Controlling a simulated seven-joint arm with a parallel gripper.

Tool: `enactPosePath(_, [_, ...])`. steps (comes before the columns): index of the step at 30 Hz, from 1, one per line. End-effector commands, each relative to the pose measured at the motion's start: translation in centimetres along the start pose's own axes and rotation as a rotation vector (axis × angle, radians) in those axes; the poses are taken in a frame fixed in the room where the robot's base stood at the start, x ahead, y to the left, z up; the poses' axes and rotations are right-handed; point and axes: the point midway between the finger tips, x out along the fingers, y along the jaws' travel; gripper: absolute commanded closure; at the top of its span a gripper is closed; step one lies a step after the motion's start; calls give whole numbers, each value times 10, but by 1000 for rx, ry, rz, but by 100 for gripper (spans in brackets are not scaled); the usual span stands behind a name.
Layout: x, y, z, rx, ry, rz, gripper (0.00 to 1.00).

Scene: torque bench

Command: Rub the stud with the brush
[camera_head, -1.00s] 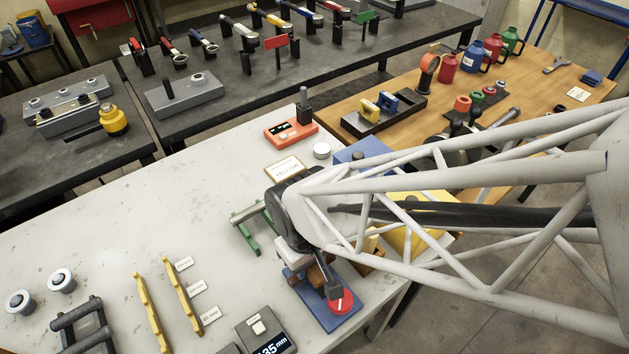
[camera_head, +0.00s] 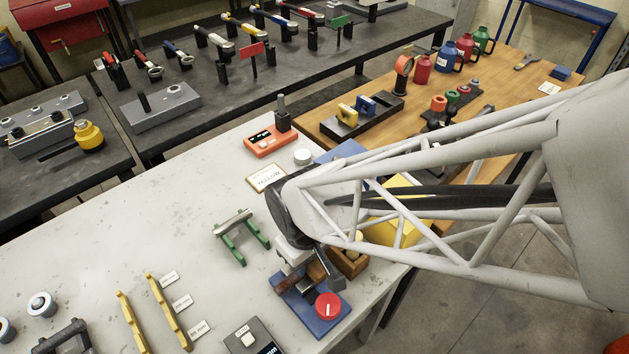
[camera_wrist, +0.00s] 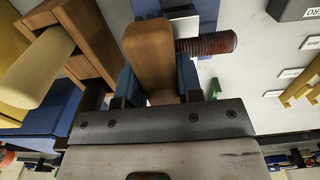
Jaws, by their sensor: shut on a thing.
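My gripper (camera_wrist: 157,82) is shut on the brown wooden handle of the brush (camera_wrist: 149,50), held between its two blue fingers in the wrist view. The reddish-brown threaded stud (camera_wrist: 212,44) lies across, just right of the handle, its left end hidden behind it. I cannot tell whether the brush touches it, and the bristles are not clearly seen. In the head view my gripper (camera_head: 305,266) is over a blue base (camera_head: 318,322) that carries a red round knob (camera_head: 328,306).
A wooden box (camera_head: 350,262) stands close behind the gripper; it also shows in the wrist view (camera_wrist: 95,38). A green-legged stand (camera_head: 240,238) is to the left. The grey display unit (camera_head: 250,340) is at the front.

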Motion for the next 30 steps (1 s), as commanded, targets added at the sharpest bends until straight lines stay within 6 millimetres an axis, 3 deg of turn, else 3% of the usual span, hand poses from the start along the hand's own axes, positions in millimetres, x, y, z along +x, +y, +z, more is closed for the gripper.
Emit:
enactPosePath(8, [2, -13, 0, -1, -1, 0, 92])
enactPosePath(22, [4, -52, 0, -2, -1, 0, 92])
enactPosePath(26, [-2, -56, 0, 0, 0, 0, 92])
enactPosePath(30, [-33, -56, 0, 0, 4, 0, 92])
